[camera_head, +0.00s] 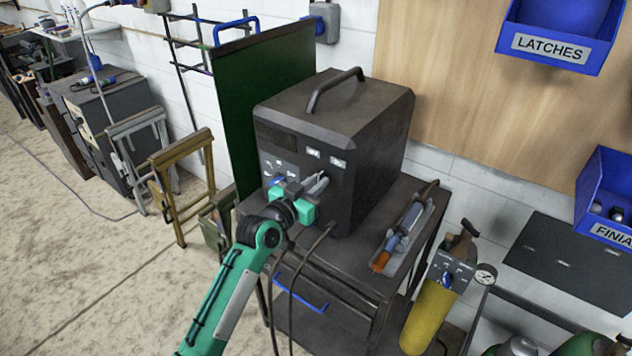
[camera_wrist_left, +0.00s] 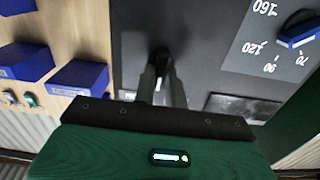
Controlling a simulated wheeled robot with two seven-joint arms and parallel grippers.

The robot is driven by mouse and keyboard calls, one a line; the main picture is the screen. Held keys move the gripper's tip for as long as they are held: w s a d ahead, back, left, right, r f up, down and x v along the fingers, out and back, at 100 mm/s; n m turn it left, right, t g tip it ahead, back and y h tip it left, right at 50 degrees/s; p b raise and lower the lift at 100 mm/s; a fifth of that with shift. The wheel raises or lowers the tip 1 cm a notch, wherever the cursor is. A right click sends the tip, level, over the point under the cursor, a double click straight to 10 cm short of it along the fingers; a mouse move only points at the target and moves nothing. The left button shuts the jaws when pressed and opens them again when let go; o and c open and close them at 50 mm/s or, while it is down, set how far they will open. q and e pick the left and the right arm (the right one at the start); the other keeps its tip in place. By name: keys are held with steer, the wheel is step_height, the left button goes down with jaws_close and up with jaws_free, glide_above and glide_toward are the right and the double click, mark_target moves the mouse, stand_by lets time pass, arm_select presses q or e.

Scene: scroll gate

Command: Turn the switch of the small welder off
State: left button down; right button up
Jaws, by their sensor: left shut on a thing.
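The small welder (camera_head: 375,140) is a dark grey box with a top handle, standing on a cart. My left gripper (camera_head: 318,184) reaches its front panel from the lower left. In the left wrist view the gripper (camera_wrist_left: 162,86) is shut on a black switch (camera_wrist_left: 160,57) on the dark panel. The fingers partly cover the switch, and a small white mark shows between them. A blue dial (camera_wrist_left: 298,36) with numbers around it sits to the right in that view. The dial also shows in the head view (camera_head: 276,181), left of the gripper. My right gripper is out of view.
The cart (camera_head: 350,265) holds a torch-like tool (camera_head: 402,238) right of the welder. A yellow cylinder (camera_head: 430,312) stands at its right. A green screen (camera_head: 238,110) stands behind on the left. Cables hang in front. Open floor (camera_head: 90,270) lies to the left.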

arm_select(q)
steer(key=n+p, duration=0.1)
steer(key=n, duration=0.4)
steer(key=shift+a, duration=0.1)
steer(key=shift+w+n+p, duration=0.1)
steer(key=shift+n+p, duration=0.3)
steer(key=shift+n, duration=1)
steer(key=shift+f+n, duration=0.1)
steer(key=shift+n, duration=0.2)
steer(key=c, duration=1.5)
jaws_free()
steer(key=shift+o, duration=0.2)
steer(key=shift+a, duration=0.1)
